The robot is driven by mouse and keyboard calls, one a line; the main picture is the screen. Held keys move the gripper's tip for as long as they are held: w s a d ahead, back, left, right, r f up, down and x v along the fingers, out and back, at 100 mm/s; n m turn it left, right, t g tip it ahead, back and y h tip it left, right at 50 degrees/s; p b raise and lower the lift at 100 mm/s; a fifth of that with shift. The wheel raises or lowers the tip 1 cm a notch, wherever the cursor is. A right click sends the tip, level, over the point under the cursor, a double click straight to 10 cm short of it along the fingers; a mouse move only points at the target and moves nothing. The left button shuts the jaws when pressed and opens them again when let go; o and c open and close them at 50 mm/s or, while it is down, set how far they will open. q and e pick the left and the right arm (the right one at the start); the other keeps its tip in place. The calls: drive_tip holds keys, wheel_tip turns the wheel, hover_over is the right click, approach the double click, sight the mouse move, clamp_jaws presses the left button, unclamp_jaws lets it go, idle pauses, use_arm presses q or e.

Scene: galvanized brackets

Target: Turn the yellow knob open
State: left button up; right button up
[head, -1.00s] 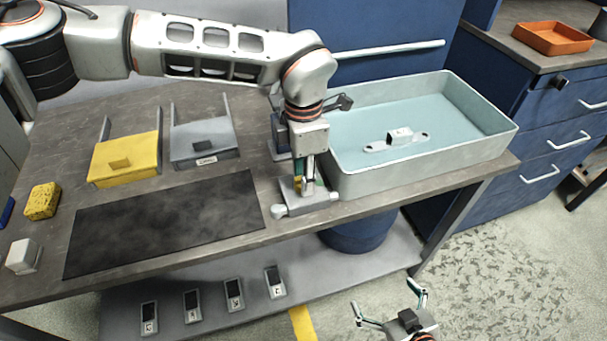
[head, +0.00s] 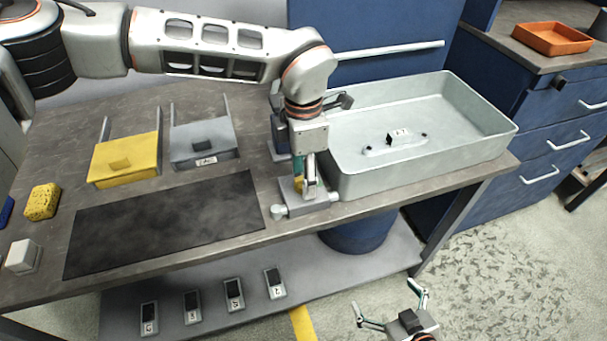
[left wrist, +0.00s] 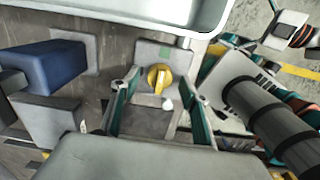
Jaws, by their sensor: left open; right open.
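The yellow knob (left wrist: 158,78) is a round disc with a raised grip bar on a grey block (left wrist: 150,122). In the left wrist view it lies between the two spread fingers of my left gripper (left wrist: 152,90), with space on both sides. In the head view my left gripper (head: 304,178) points down over the block, and only a sliver of the yellow knob (head: 298,185) shows beside a finger. A green mark (left wrist: 167,52) is on the plate by the knob. My right gripper (head: 388,298) is open and empty at the bottom, away from the bench.
A large grey basin (head: 350,182) stands right beside the block, with a bracket-like piece (head: 394,144) inside. A yellow tray (head: 125,160), a grey tray (head: 203,150), a dark mat (head: 165,222) and a yellow sponge (head: 42,202) lie left. A blue block (left wrist: 52,66) is near my left gripper.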

use_arm(q)
wheel_tip(320, 180, up, 12)
drive_tip(key=shift+f, duration=0.2)
idle(0.6)
